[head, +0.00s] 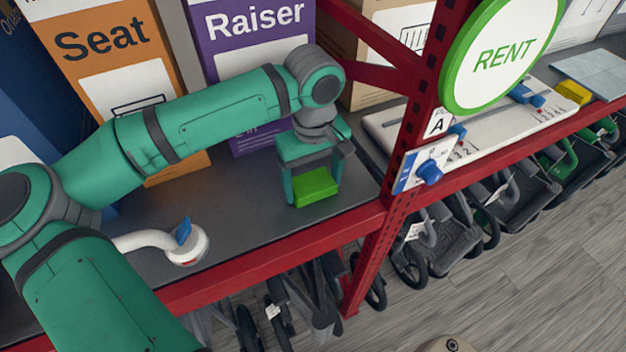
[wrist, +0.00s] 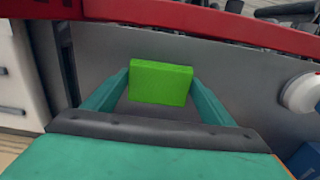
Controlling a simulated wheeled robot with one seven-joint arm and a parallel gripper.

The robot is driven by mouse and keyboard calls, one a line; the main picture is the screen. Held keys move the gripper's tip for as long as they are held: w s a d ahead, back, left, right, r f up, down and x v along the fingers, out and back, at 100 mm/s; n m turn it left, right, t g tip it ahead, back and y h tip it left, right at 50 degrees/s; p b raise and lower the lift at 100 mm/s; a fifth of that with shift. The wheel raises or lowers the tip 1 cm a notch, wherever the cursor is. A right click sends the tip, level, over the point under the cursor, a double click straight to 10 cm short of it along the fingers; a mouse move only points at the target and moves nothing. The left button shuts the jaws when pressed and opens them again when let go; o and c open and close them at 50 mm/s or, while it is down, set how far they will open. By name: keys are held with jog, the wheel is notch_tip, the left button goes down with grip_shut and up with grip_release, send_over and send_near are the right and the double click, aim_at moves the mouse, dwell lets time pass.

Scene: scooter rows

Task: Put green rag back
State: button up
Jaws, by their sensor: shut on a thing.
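The green rag (head: 315,187) is a bright green, folded block at the right end of the grey shelf (head: 245,225). My gripper (head: 314,192) reaches down over the shelf with the rag between its two teal fingers. In the wrist view the rag (wrist: 161,82) sits between the fingertips of my gripper (wrist: 160,85), which is shut on it. The rag is at or just above the shelf surface; I cannot tell whether it touches.
A red upright post (head: 388,215) and red shelf edge bound the shelf. An orange "Seat" box (head: 105,45) and purple "Raiser" box (head: 240,45) stand behind my arm. A white curved handle (head: 150,241) lies left. Beyond the post are a white board (head: 490,122), a yellow block (head: 573,92) and a grey-blue pad (head: 592,72).

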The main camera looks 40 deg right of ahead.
aim_at(314, 184)
jog(key=shift+f, duration=0.15)
jog(key=o, duration=1)
notch_tip(314, 184, up, 12)
jog(key=shift+r, duration=0.15)
